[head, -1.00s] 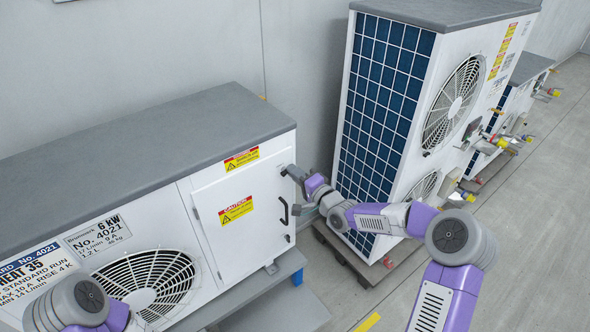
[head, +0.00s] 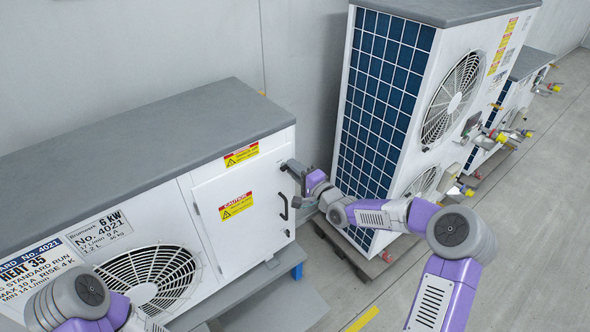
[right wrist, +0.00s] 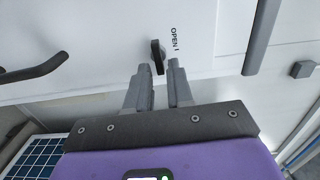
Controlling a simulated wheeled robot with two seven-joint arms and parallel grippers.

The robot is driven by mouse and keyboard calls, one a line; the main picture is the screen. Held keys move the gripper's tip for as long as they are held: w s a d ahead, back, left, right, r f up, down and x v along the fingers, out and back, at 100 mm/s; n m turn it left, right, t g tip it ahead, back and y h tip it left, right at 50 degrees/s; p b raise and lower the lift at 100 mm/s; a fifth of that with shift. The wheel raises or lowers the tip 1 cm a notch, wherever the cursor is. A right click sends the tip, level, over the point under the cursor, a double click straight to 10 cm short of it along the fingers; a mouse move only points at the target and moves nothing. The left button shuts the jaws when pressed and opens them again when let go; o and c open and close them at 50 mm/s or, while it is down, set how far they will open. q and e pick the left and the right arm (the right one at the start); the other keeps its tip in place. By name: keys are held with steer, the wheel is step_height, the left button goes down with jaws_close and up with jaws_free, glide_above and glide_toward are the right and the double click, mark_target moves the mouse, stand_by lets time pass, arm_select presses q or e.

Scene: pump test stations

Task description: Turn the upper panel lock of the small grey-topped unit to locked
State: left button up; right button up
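The small grey-topped unit (head: 150,150) stands at the left in the head view, its white front panel (head: 225,215) closed and marked with a caution label. My right gripper (head: 290,168) is at the panel's upper right edge and hides the upper lock there. In the right wrist view, the dark lock knob (right wrist: 157,52) stands out from the white panel beside the text "OPEN I". The fingertips of my right gripper (right wrist: 159,69) are on either side of the knob's near end, with narrow gaps showing. My left arm shows at the lower left, but its gripper is out of frame.
A dark panel handle (head: 284,206) is below the right gripper; it also shows in the right wrist view (right wrist: 35,70). A tall unit with a blue grid side (head: 385,110) stands close on the right. A blue-grey stand (head: 290,268) supports the small unit.

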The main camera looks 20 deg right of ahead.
steer(key=shift+o, duration=0.8)
steer(key=v, duration=0.7)
steer(key=shift+s, duration=0.25)
steer(key=shift+d, duration=0.1)
